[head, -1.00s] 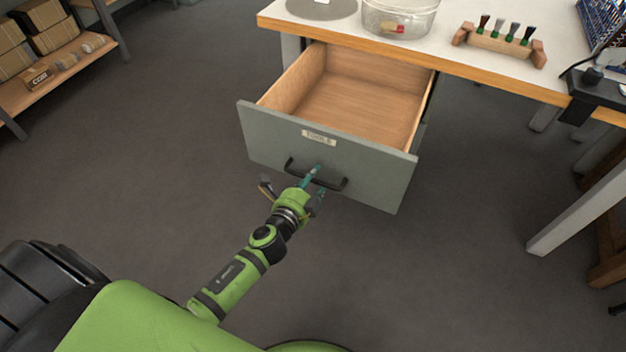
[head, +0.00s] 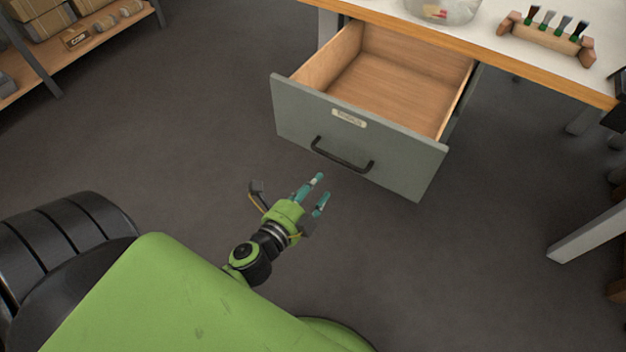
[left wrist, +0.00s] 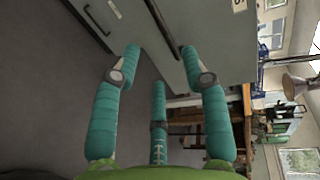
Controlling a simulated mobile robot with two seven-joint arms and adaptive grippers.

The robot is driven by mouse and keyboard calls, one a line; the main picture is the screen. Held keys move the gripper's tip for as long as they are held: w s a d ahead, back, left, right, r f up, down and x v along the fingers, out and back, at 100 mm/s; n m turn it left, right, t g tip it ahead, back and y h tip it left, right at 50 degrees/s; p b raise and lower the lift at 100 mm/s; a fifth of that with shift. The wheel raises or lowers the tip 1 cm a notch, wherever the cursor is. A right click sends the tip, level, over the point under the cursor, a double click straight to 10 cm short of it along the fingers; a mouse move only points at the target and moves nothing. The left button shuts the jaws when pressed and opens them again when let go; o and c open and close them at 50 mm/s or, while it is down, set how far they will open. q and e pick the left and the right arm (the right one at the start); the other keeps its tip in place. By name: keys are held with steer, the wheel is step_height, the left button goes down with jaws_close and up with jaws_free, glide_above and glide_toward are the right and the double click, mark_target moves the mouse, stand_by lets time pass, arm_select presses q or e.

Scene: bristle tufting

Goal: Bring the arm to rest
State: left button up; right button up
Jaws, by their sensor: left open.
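My left gripper (head: 320,189) is open and empty in the head view, in the air in front of the drawer and apart from its handle. Its green arm is folded back close to my body. The grey drawer (head: 400,168) stands pulled out, and its wooden inside looks empty. The black handle (head: 343,157) on its front is free. In the left wrist view the teal fingers (left wrist: 160,65) are spread with nothing between them, and the grey drawer front (left wrist: 215,35) lies beyond them. My right gripper is not in view.
The workbench (head: 470,42) above the drawer holds a clear bowl (head: 440,10) and a wooden rack (head: 548,38) with several brushes. A shelf (head: 90,42) with boxes stands at the far left. The dark floor (head: 210,130) left of the drawer is clear.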

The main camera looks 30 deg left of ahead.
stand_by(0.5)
arm_select(q)
steer(key=s+f+n+g, duration=0.2)
steer(key=f+n+g, duration=0.15)
steer(key=f, duration=0.75)
steer(key=s+f+n+g, duration=0.25)
steer(key=f+n, duration=0.25)
steer(key=f, duration=0.5)
steer(key=s+f+n+g, duration=0.5)
steer(key=s+f+n, duration=0.2)
steer(key=s+f, duration=0.55)
steer(key=s+r+g+p, duration=0.1)
steer(key=s+r+p, duration=0.3)
steer(key=s+p, duration=0.4)
steer(key=s+a+r+g+p, duration=0.1)
steer(key=s+r+g+p, duration=0.1)
steer(key=s+r+p, duration=0.3)
steer(key=s+p, duration=0.3)
steer(key=shift+r+g+y, duration=0.15)
steer(key=shift+g+y, duration=0.15)
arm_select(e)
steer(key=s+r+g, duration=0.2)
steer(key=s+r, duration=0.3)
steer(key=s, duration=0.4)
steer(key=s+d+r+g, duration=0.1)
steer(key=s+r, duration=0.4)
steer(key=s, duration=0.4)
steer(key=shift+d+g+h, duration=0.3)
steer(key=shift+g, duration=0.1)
